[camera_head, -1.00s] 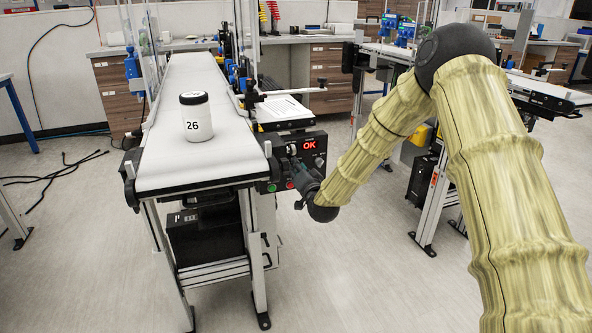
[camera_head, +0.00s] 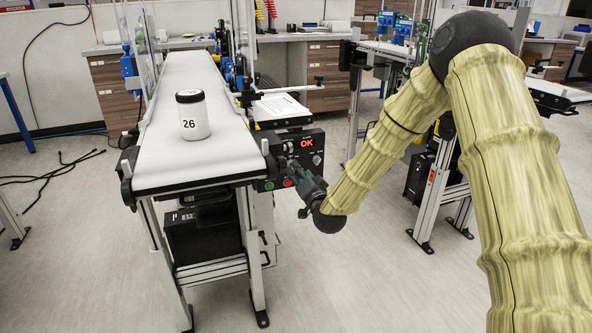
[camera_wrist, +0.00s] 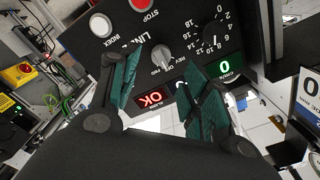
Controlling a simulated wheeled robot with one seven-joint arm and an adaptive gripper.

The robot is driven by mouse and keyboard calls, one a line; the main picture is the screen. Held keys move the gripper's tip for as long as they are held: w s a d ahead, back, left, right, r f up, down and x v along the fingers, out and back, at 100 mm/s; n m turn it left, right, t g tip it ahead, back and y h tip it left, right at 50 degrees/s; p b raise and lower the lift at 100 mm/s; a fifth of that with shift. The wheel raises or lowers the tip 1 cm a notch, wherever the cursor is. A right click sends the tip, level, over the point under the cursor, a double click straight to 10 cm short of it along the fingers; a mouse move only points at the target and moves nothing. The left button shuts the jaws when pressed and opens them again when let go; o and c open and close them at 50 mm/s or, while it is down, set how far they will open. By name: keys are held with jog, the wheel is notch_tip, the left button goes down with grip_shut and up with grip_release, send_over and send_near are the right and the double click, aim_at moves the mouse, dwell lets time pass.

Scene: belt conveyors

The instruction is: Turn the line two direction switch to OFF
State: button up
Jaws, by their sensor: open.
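The line two control panel (camera_head: 292,160) hangs on the right side of the near conveyor's front end. In the wrist view, its grey direction switch (camera_wrist: 161,57) sits beside the LINE 2 lettering, with REV, OFF and FWD marks around it. I cannot tell surely which mark its pointer faces. My gripper (camera_wrist: 160,66) is open, its two green-padded fingers apart. In that view the switch shows between the fingertips; contact is not visible. My gripper also shows in the head view (camera_head: 297,170), in front of the panel and hiding part of it.
The panel carries a red STOP button (camera_wrist: 142,4), a white INDEX button (camera_wrist: 101,26), a numbered dial (camera_wrist: 214,36), a red OK display (camera_head: 307,143) and a green display (camera_wrist: 225,66). A white jar marked 26 (camera_head: 194,118) stands on the conveyor belt (camera_head: 175,165).

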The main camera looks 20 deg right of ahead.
jog(key=s, duration=0.6)
jog(key=shift+s, duration=0.3)
jog(key=shift+d, duration=0.1)
jog(key=s+a+f+n+g, duration=0.1)
jog(key=s+a+f+g, duration=0.1)
jog(key=s+f, duration=0.35)
jog(key=s+a+f+n+g, duration=0.1)
jog(key=s+f+g, duration=0.15)
jog(key=f, duration=0.65)
jog(key=s+a+f+n+g, duration=0.1)
jog(key=s+a+f+g, duration=0.1)
jog(key=s+f, duration=0.45)
jog(key=s+f+n+g, duration=0.2)
jog(key=s+f+g, duration=0.2)
jog(key=s+f, duration=0.55)
jog(key=s+f+n+g, duration=0.1)
jog(key=s+f+g, duration=0.2)
jog(key=s+f, duration=0.7)
jog(key=s+n+g, duration=0.2)
jog(key=s+g, duration=0.3)
jog(key=s, duration=1.3)
notch_tip(320, 180, up, 20)
jog(key=p, duration=2)
jog(key=shift+w+h, duration=0.2)
jog(key=shift+h, duration=0.1)
jog(key=shift+r+t+p, duration=0.2)
jog(key=shift+t+p, duration=0.05)
jog(key=shift+p, duration=0.05)
